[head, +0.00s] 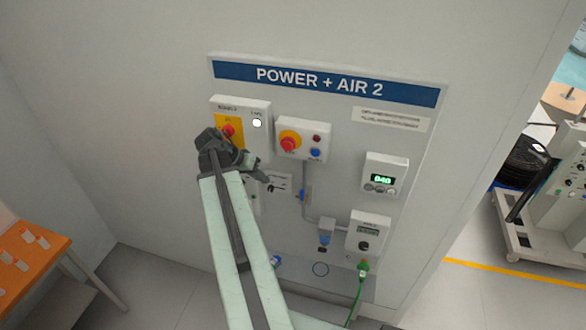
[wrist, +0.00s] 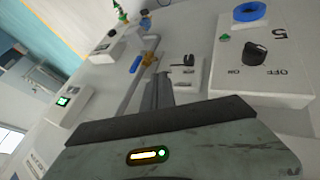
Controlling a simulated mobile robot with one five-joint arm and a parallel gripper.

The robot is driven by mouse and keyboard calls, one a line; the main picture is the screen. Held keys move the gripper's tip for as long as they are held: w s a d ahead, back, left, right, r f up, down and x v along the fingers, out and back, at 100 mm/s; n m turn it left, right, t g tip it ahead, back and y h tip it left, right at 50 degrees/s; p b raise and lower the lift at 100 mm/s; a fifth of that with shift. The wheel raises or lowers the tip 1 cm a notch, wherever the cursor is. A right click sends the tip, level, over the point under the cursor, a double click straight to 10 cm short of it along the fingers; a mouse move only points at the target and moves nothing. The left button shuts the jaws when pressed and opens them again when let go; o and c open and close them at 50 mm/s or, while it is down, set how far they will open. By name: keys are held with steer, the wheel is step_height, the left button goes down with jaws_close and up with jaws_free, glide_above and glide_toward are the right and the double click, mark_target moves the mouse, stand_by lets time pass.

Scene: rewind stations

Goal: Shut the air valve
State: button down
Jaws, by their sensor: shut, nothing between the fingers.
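The air valve is a small brass body with a blue lever (head: 304,191) on the grey pipe of the panel, in the middle of the head view. In the wrist view its blue lever (wrist: 135,65) lies beside the pipe, left of the brass body (wrist: 149,59). The lever looks roughly in line with the pipe, but its exact angle is hard to tell. My gripper (head: 258,173) is left of the valve in the head view, apart from it. In the wrist view my dark fingers (wrist: 162,88) are shut and empty, below the valve in the picture.
A box with a black OFF/ON knob (wrist: 256,53) is close on the right in the wrist view. A small plate with a black lever (head: 278,185) lies between gripper and valve. Emergency-stop box (head: 302,140), display box (head: 385,176) and regulator box (head: 368,234) surround the valve.

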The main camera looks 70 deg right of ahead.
steer(key=shift+s+d+r, duration=0.35)
steer(key=shift+s, duration=0.1)
steer(key=shift+f, duration=0.1)
steer(key=b, duration=0.8)
glide_toward(302, 198)
steer(key=shift+s+d+f, duration=0.2)
steer(key=shift+d+f, duration=0.75)
steer(key=shift+f, duration=0.15)
steer(key=shift+s+d+f, duration=0.15)
steer(key=shift+d+f, duration=0.8)
steer(key=shift+f, duration=0.15)
steer(key=shift+a, duration=0.15)
